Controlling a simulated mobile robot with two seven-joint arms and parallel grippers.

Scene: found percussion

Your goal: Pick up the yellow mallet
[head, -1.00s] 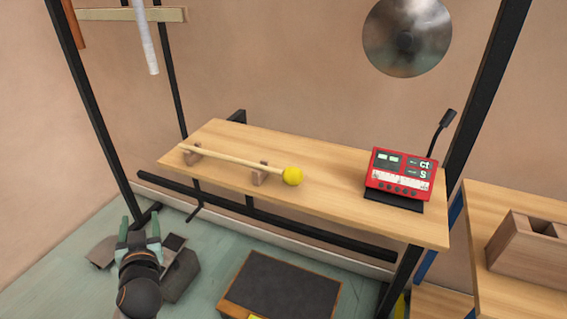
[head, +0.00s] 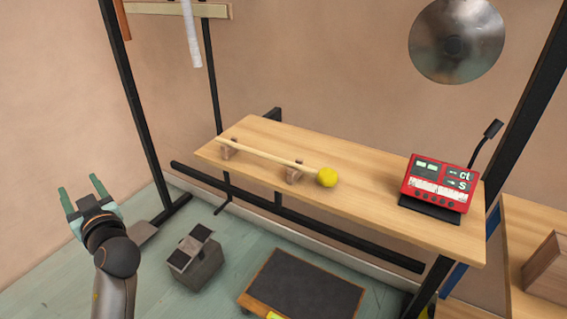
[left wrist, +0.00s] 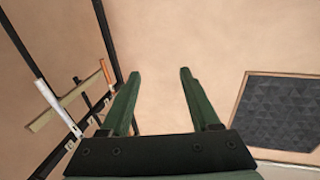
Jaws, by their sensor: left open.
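The yellow mallet (head: 327,177) has a round yellow head and a long pale wooden stick. It lies across two small wooden rests (head: 294,173) on the wooden shelf (head: 390,220), head toward the right. My left gripper (head: 82,190) is open and empty, low at the left of the head view, well apart from the mallet and left of the shelf. In the left wrist view its two green fingers (left wrist: 155,88) point at the wall with nothing between them. The mallet does not show in that view. My right gripper is not in view.
A red device (head: 437,184) stands at the shelf's right end. A metal disc (head: 456,42) hangs above it. Black frame posts (head: 136,110) flank the shelf. A grey block (head: 196,262) and a dark-topped box (head: 300,287) sit on the floor below.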

